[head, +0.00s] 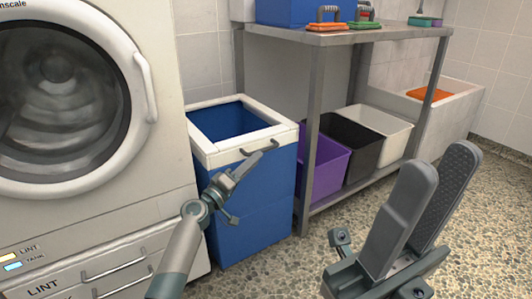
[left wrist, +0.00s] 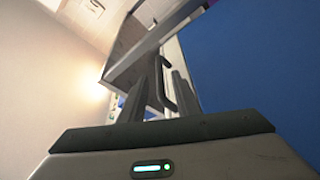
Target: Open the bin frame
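The bin frame (head: 205,148) is a white rim around the open top of a blue bin (head: 252,225), beside the washing machine. A dark bar handle (head: 259,146) is on its front rail; it also shows in the left wrist view (left wrist: 167,84). The frame lies level on the bin. My left gripper (head: 252,162) is just in front of and below the handle. In the left wrist view its fingers (left wrist: 154,92) stand apart with the handle near their tips; contact cannot be told. My right gripper (head: 432,185) is open and empty at the lower right.
The washing machine (head: 160,185) stands close on the left. A metal rack (head: 312,130) to the right holds purple (head: 325,165), black (head: 362,150) and white (head: 393,125) bins below, and brushes on top. The speckled floor (head: 285,270) in front is clear.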

